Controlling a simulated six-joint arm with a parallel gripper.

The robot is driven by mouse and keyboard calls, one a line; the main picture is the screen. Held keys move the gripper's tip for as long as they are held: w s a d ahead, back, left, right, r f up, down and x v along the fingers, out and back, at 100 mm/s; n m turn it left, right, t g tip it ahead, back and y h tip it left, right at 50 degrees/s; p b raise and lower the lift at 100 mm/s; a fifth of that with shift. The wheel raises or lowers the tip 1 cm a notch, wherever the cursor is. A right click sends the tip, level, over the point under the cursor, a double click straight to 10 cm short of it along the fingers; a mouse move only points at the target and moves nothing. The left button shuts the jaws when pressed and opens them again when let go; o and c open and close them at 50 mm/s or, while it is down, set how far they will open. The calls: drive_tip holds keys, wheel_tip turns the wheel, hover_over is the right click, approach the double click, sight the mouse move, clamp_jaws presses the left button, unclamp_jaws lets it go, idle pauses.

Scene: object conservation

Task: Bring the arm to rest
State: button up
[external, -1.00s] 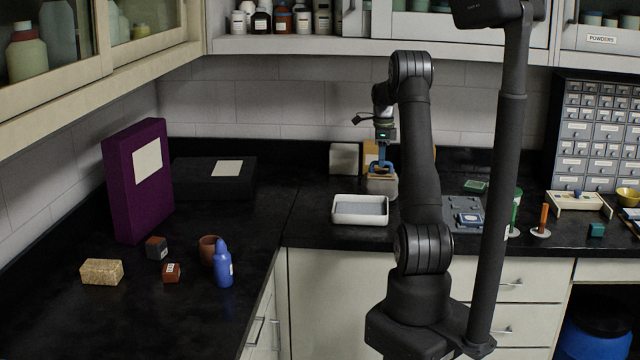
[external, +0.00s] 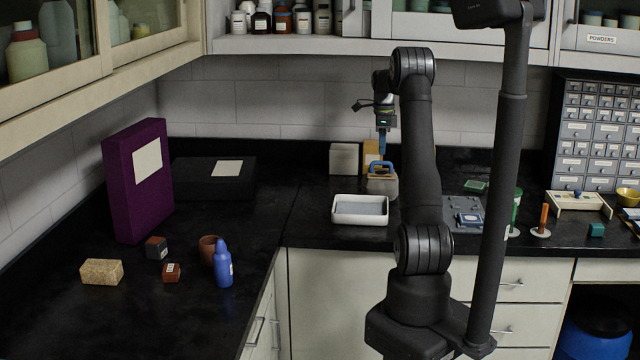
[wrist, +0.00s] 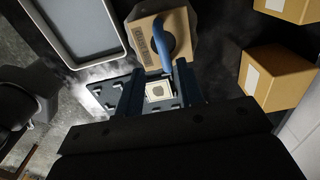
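My gripper (external: 382,155) hangs just above a beige container (external: 382,186) with a blue handle (external: 382,165) on the back counter. In the wrist view, my two dark blue fingers (wrist: 159,95) stand apart with nothing gripped between them. The container's labelled side (wrist: 142,42) and blue handle (wrist: 160,42) lie beyond the fingertips in that view. The fingertips appear clear of the handle in the external view. My arm rises from its base and bends over toward the back counter.
A white tray (external: 360,220) stands left of and in front of the container. Boxes (external: 344,158) stand behind it. A grey board (external: 463,212) lies to the right. A purple block (external: 138,180), blue bottle (external: 222,265) and small blocks occupy the left counter.

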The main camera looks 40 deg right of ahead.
drive_tip(key=s+a, duration=1.4)
wheel_tip(320, 180, up, 8)
drive_tip(key=w+a+n, duration=0.3)
drive_tip(key=w+a, duration=0.2)
drive_tip(key=a, duration=0.5)
drive_tip(key=w+a+n, duration=0.3)
drive_tip(key=w+a, duration=0.3)
drive_tip(key=a, duration=0.4)
drive_tip(key=shift+r, duration=0.3)
drive_tip(key=shift+o, duration=0.3)
